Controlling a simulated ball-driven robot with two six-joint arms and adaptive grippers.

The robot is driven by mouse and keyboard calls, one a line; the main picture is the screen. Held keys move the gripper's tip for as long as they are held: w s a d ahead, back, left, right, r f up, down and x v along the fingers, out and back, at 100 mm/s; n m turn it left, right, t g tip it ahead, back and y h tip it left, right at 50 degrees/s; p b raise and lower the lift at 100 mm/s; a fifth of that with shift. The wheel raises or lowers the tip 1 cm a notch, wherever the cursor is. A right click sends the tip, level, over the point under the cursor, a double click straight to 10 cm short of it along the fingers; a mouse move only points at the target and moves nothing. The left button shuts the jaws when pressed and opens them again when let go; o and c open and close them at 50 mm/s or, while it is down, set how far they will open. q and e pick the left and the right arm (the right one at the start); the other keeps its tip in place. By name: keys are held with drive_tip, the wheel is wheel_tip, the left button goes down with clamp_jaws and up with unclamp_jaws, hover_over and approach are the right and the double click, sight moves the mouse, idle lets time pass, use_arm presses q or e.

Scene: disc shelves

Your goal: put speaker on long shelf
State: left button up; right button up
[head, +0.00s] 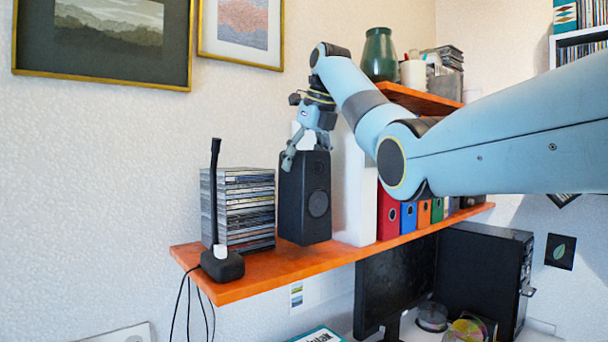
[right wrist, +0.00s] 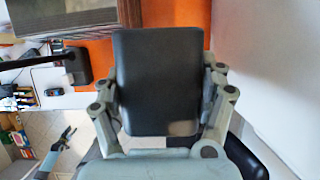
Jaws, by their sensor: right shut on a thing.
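The speaker (head: 305,196) is a black upright box with round drivers on its front. My right gripper (head: 305,158) is shut on its upper part from above; in the right wrist view the fingers flank the speaker (right wrist: 158,80) on both sides. The long shelf (head: 250,283) is an orange board on the wall. The speaker is upright over it, between the stack of CD cases and a white upright object; I cannot tell whether its base touches the board. My left gripper (right wrist: 68,135) shows small and low in the right wrist view, fingers apart and empty.
The stack of CD cases (head: 238,210) and a black microphone (head: 218,262) stand on the left end. The white object (head: 360,185) and coloured binders (head: 408,215) stand to the right. A short orange shelf (head: 425,101) with a green vase (head: 379,55) is above. A monitor (head: 395,285) is below.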

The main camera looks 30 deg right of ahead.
wheel_tip(320, 180, down, 2)
drive_tip(key=shift+s+d+f+p, duration=0.1)
drive_tip(key=shift+f+p, duration=0.15)
drive_tip(key=shift+p, duration=0.05)
drive_tip(key=shift+f, duration=0.1)
drive_tip(key=o, duration=1.3)
drive_tip(key=shift+f, duration=0.1)
use_arm(q)
drive_tip(key=shift+w+r, duration=0.55)
drive_tip(key=shift+w, duration=0.3)
use_arm(e)
drive_tip(key=o, duration=0.5)
drive_tip(key=shift+c, duration=0.2)
